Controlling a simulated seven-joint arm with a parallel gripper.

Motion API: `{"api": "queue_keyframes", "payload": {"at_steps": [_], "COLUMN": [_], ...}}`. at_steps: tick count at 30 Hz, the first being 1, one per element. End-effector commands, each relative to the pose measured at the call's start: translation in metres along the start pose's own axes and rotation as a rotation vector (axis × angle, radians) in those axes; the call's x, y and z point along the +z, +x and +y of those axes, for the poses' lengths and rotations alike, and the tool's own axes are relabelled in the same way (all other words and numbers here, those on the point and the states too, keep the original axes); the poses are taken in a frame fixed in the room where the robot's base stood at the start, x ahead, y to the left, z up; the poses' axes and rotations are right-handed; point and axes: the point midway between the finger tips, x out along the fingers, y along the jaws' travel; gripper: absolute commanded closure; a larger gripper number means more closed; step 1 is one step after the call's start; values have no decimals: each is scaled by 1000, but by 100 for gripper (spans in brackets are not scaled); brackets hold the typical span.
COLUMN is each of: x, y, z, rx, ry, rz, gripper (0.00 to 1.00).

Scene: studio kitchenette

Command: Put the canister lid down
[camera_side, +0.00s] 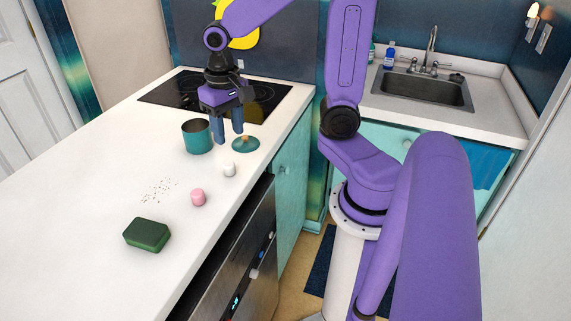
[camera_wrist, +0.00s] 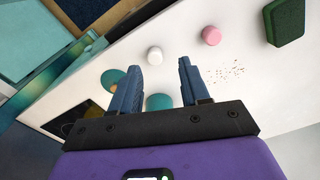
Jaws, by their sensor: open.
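The teal canister lid (camera_side: 245,146) with a light orange knob lies knob-up on the white counter, right of the open teal canister (camera_side: 196,138). In the wrist view the lid (camera_wrist: 112,78) shows at left, partly hidden behind one finger. A teal round shape between the fingers, cut off by the gripper body, is probably the canister (camera_wrist: 160,102). My gripper (camera_side: 229,127) is open and empty, fingers pointing down, between the canister and the lid in the side view. In the wrist view, nothing is held between the fingertips (camera_wrist: 160,64). Whether a finger touches the lid, I cannot tell.
A white cylinder (camera_side: 229,169), a pink cylinder (camera_side: 198,197), dark crumbs (camera_side: 158,190) and a green sponge (camera_side: 147,235) lie nearer on the counter (camera_side: 85,215). A black cooktop (camera_side: 262,100) is behind. The counter's right edge is close to the lid. The counter's left side is clear.

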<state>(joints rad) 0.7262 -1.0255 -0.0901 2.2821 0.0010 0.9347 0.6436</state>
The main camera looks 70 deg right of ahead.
Motion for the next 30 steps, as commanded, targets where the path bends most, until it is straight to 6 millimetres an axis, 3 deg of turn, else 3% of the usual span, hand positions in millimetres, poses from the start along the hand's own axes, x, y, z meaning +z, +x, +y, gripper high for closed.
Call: {"api": "queue_keyframes", "payload": {"at_steps": [9, 18, 24, 30], "x": [88, 158, 176, 178], "y": [1, 4, 6, 6], "z": [-25, -19, -13, -12], "rx": [-10, -20, -23, -23], "ry": [-690, -1260, -1428, -1447], "rz": [3, 7, 8, 8], "gripper": [54, 54, 54, 54]}}
